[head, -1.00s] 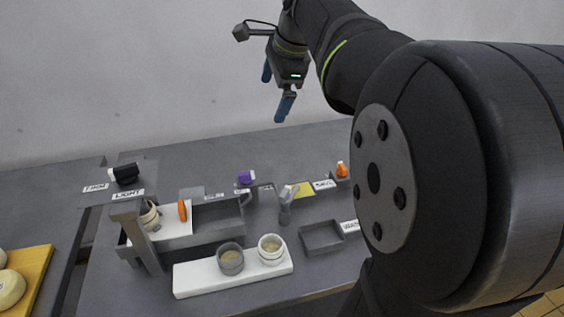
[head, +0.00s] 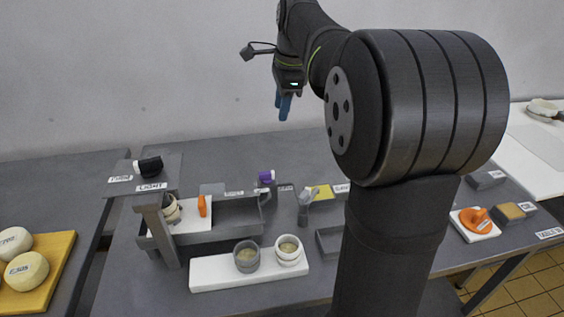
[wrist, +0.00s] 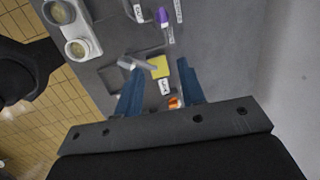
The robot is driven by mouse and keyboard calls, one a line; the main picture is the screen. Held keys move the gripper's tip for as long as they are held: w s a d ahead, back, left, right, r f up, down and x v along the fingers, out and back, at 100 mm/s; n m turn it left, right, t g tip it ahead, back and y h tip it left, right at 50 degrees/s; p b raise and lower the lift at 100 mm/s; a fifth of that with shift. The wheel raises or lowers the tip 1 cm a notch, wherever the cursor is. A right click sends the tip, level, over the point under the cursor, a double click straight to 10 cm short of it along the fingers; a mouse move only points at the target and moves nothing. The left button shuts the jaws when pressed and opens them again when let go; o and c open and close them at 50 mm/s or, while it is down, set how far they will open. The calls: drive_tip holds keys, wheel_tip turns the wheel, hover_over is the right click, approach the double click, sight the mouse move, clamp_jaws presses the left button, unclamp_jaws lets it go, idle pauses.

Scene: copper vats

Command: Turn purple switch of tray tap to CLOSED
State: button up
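The purple switch (head: 266,176) stands behind the right end of a grey tray (head: 236,214) on the grey table. It also shows near the top of the wrist view (wrist: 162,15), beside white labels whose words I cannot read. My gripper (head: 283,112) hangs high above the back of the table, apart from the switch. In the wrist view my gripper's blue fingers (wrist: 156,66) are spread with nothing between them. A grey tap-like piece (head: 308,196) stands to the right of the switch.
A white block with two cups (head: 247,256) stands in front of the tray. An orange piece (head: 202,206) is at the tray's left part, and a black switch (head: 148,165) is at the far left. A yellow pad (head: 322,192) lies right of the tap-like piece. My arm hides the table's right middle.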

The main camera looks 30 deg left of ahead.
drive_tip(key=h, duration=0.2)
approach(266, 173)
drive_tip(key=f, duration=0.9)
drive_tip(key=shift+w+a, duration=0.1)
drive_tip(key=shift+w, duration=0.2)
clamp_jaws()
